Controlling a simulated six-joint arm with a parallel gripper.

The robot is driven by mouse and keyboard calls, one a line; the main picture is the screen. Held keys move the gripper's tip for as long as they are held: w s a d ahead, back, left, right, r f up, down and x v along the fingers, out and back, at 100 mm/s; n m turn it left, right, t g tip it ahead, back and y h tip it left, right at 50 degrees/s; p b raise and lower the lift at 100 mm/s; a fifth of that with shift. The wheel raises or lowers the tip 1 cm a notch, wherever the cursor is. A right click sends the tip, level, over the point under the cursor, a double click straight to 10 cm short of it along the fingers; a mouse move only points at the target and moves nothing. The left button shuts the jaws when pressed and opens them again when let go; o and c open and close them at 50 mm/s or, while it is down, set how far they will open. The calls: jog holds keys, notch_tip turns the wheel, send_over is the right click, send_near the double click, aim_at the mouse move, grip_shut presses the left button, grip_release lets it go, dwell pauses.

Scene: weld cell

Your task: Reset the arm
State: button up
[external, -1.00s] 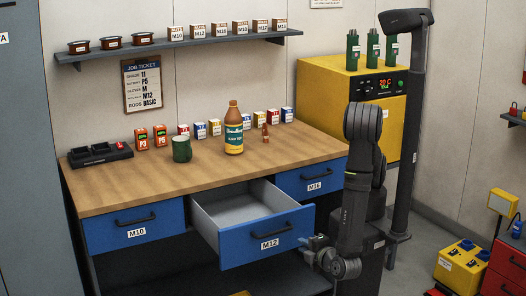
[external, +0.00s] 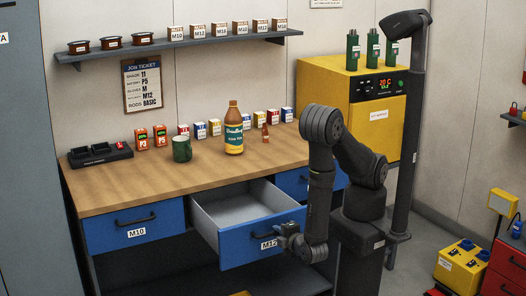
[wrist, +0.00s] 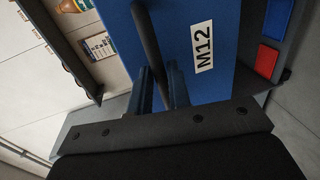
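My gripper (external: 284,232) is in front of the blue M12 drawer (external: 240,250), by its handle, in the external view. The drawer is pulled out and its visible grey inside looks empty. In the wrist view, my two fingers (wrist: 161,88) stand apart, pointing at the drawer front (wrist: 217,20). The dark bar handle (wrist: 147,40) runs down toward the space between them. I cannot tell whether the fingers touch it. I see nothing carried in my gripper. My arm is bent, with its elbow high and the forearm hanging down.
The wooden bench top (external: 130,185) holds a brown bottle (external: 233,130), a green mug (external: 182,149), a black tray (external: 95,155) and several small boxes. The M10 drawer (external: 135,228) is closed. A yellow oven (external: 340,85) and a dark post (external: 405,130) stand right of the bench.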

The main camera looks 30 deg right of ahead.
jog(key=shift+w+f, duration=0.15)
jog(key=shift+w, duration=0.55)
jog(key=shift+s, duration=0.15)
jog(key=v, duration=1.7)
jog(key=shift+x, duration=8.75)
